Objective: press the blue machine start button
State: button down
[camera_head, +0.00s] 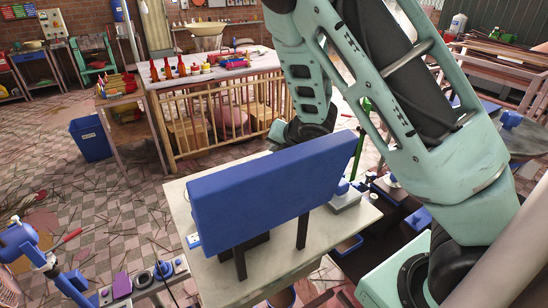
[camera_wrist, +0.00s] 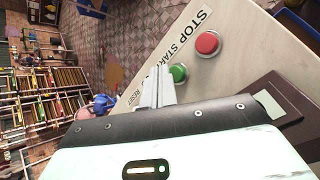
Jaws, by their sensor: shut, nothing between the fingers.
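The blue machine (camera_head: 275,190) shows in the head view as a broad blue slab on dark legs on a pale table (camera_head: 190,215). In the wrist view, a label strip (camera_wrist: 183,42) reads STOP, START and RESET on a pale surface. A red button (camera_wrist: 207,43) sits by STOP and a green button (camera_wrist: 178,73) by START. My gripper (camera_wrist: 158,76) is shut and empty, its fingertips just left of the green button, over the RESET end of the strip. Whether they touch anything cannot be told. In the head view, my gripper is hidden behind the blue slab.
A dark part (camera_wrist: 290,105) with a white patch lies right of the buttons. A wooden-railed table (camera_head: 215,85) with bottles stands behind, with a blue bin (camera_head: 91,138) at left. Machine parts crowd the right of the pale table. The tiled floor at left has open room among scattered sticks.

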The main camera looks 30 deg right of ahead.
jog(key=shift+f, duration=0.15)
jog(key=shift+f+b, duration=0.3)
jog(key=shift+b, duration=0.2)
jog(key=shift+f+b, duration=0.5)
dwell(0.6)
jog(key=shift+r, duration=0.1)
dwell(0.3)
jog(key=shift+r+p, duration=0.7)
jog(key=shift+r, duration=0.1)
notch_tip(320, 180, up, 5)
jog(key=p, duration=0.4)
jog(key=shift+r, duration=0.1)
dwell(0.6)
